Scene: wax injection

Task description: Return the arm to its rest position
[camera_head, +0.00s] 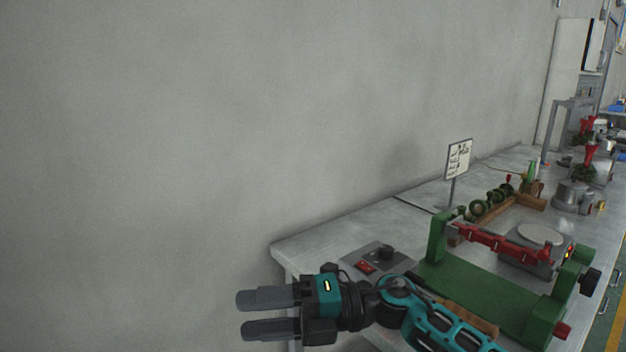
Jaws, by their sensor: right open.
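My right gripper (270,313) is at the bottom centre of the head view, with its arm coming in from the lower right. Its two grey fingers point left and stand apart, with nothing between them. The gripper is in front of the near left corner of the workbench (315,243) and appears free of it. My arm hides part of the bench's front edge and part of the green machine. My left gripper is not in view.
On the bench stand a green frame with a red bar (490,240), a control box with a red switch (378,262), a small sign (458,160), a round white plate (540,234) and several wheels. A grey wall (200,120) runs behind. Left of the bench is free.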

